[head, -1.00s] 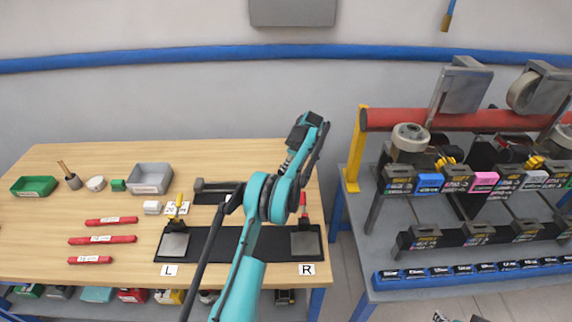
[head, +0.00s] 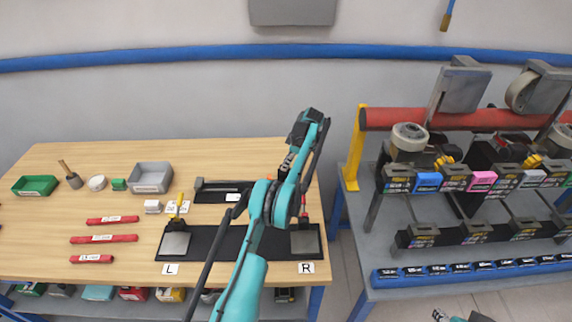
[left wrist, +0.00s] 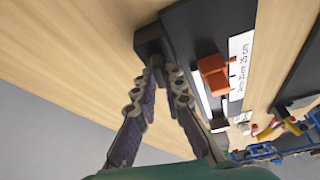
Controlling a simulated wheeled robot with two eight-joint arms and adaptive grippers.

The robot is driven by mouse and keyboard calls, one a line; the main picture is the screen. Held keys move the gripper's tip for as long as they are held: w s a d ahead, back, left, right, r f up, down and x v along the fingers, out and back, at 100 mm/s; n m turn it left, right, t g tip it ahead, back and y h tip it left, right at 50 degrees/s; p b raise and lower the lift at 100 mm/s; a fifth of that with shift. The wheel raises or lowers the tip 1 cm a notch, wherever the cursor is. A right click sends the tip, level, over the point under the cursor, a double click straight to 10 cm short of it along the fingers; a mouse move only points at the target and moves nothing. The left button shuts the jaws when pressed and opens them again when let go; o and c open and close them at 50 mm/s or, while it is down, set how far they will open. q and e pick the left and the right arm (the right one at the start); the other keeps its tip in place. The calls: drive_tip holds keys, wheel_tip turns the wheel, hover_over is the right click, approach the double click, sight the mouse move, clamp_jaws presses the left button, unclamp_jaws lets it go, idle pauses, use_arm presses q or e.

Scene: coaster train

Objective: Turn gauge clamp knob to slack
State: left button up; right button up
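The gauge (head: 212,188) is a long dark block with a white label, lying on the wooden table behind the black mat. My arm hides its right end in the head view. In the left wrist view the gauge (left wrist: 190,20) shows closer, with an orange-red block (left wrist: 213,74) beside its white printed label. I cannot tell for certain which part is the clamp knob.
The black mat (head: 212,250) carries grey plates near the L and R labels. Red bars (head: 104,239), a grey bin (head: 150,177) and a green tray (head: 35,186) lie to the left. A grey rack table (head: 400,286) stands on the right.

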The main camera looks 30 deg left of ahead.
use_arm(q)
drive_tip(key=o, duration=0.4)
drive_tip(key=shift+r, duration=0.1)
drive_tip(key=v, duration=0.7)
drive_tip(key=shift+w+r, duration=0.1)
drive_tip(key=shift+r, duration=0.05)
drive_tip(key=shift+d, duration=0.1)
